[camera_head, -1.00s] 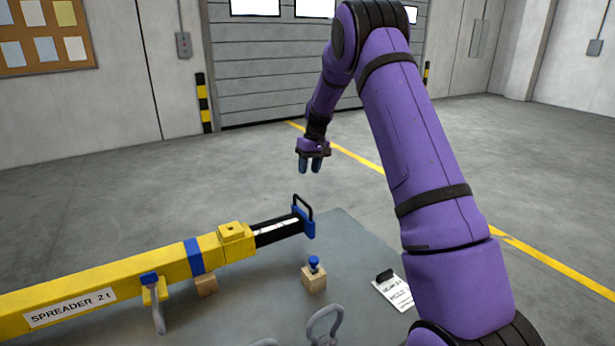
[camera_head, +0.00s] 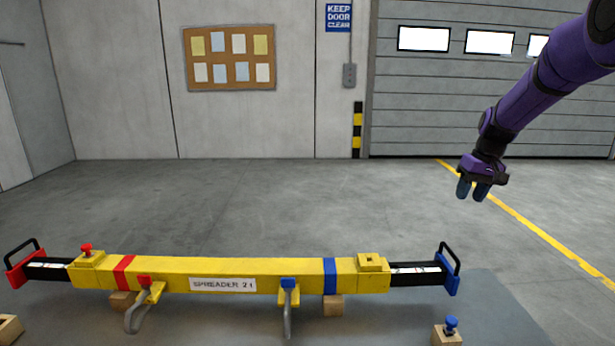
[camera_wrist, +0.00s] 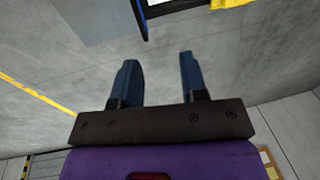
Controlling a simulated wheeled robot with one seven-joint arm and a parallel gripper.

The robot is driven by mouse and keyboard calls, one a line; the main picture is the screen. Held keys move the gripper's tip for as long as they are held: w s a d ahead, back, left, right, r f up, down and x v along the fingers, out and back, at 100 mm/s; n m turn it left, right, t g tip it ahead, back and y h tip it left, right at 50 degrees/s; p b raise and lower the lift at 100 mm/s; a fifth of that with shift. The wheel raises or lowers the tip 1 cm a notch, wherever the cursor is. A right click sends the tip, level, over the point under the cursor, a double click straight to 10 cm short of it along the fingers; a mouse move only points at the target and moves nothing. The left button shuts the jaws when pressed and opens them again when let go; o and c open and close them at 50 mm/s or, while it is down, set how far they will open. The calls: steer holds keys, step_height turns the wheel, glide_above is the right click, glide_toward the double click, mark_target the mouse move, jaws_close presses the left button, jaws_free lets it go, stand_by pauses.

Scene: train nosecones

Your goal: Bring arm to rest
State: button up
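My gripper (camera_head: 473,190) is on the purple arm at the upper right of the head view, raised above and to the right of the spreader beam. In the wrist view its two dark blue fingers (camera_wrist: 158,82) stand apart with only bare floor between them, so it is open and empty. The yellow spreader beam (camera_head: 255,270) lies across the lower part of the head view, labelled SPREADER 2 t, with a red end at left and a blue end at right. The gripper touches nothing.
The beam sits on wooden blocks (camera_head: 333,305) on a grey mat. A wooden block with a blue-topped pin (camera_head: 450,327) stands at the lower right. A shackle (camera_head: 288,310) hangs at the beam's front. The floor behind is clear up to the wall and shutter door (camera_head: 430,105).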

steer(key=s+a+r+t, duration=0.1)
steer(key=s+a+r, duration=0.25)
steer(key=s, duration=0.35)
steer(key=s+a+r, duration=0.2)
steer(key=s+r, duration=0.3)
steer(key=s, duration=0.1)
steer(key=s+a+r+t, duration=0.1)
steer(key=s+a+r, duration=0.25)
steer(key=s, duration=0.35)
steer(key=s+a+f+t+h, duration=0.1)
steer(key=s+a+t, duration=0.1)
steer(key=s, duration=1.7)
steer(key=shift+s+a+h, duration=0.15)
steer(key=shift+a+h, duration=0.25)
steer(key=shift+a, duration=0.25)
